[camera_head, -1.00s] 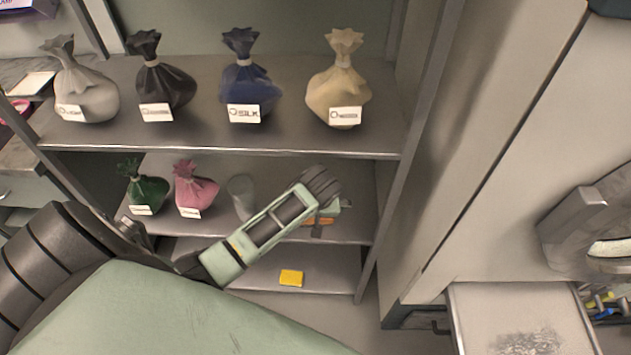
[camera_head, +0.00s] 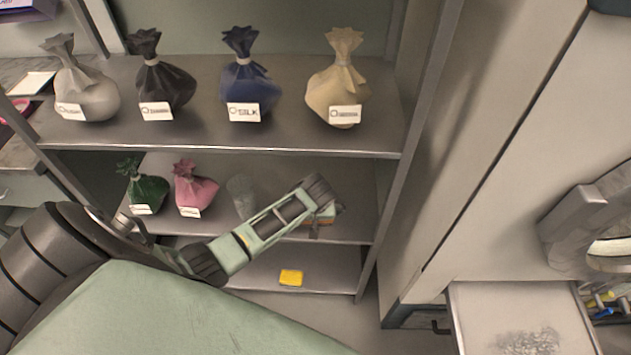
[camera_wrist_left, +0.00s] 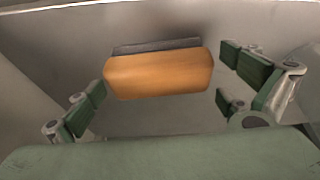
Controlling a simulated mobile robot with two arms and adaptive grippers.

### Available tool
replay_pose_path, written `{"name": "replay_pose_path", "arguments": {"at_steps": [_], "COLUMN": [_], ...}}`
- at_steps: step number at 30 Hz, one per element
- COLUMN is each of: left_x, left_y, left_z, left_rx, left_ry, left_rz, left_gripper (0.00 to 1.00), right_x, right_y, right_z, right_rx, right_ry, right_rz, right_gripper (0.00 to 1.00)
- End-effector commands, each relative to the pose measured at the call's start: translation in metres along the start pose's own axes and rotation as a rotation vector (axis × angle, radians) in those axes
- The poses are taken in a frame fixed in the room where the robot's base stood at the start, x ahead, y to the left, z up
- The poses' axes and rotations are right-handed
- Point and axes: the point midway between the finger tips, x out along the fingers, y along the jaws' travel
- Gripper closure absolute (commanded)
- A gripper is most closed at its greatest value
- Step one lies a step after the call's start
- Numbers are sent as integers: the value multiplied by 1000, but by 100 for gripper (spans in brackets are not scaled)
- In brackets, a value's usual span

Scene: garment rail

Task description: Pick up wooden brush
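The wooden brush (camera_wrist_left: 160,76) shows in the left wrist view as an orange-brown block with a dark strip along its far side. It lies between the spread green-padded fingers of my left gripper (camera_wrist_left: 165,88), with gaps visible on both sides. The gripper is open and holds nothing. In the head view only a small orange edge of the brush (camera_head: 319,219) shows on the middle shelf (camera_head: 345,228), under the end of my left arm. That arm hides most of the gripper and brush. My right gripper is not in view.
Several labelled sacks stand on the upper shelf (camera_head: 290,135). A yellow block (camera_head: 291,277) lies on the bottom shelf. The shelf's right post (camera_head: 411,130) is close.

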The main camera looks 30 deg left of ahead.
Motion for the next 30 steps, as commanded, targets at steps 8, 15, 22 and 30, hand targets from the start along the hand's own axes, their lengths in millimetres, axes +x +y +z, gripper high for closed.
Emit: {"name": "replay_pose_path", "arguments": {"at_steps": [8, 15, 22, 30], "left_x": [0, 0, -3, -25], "left_y": [0, 0, 0, 1], "left_z": [0, 0, -1, -11], "left_rx": [0, 0, 0, -1], "left_ry": [-1, 0, 0, 2], "left_rz": [0, 0, 0, 2], "left_gripper": [31, 42, 42, 42], "right_x": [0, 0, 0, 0], "right_y": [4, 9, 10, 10], "right_z": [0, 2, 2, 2], "right_rx": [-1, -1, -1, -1], "right_ry": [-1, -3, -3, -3], "right_rz": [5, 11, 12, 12], "right_gripper": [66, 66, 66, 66]}}
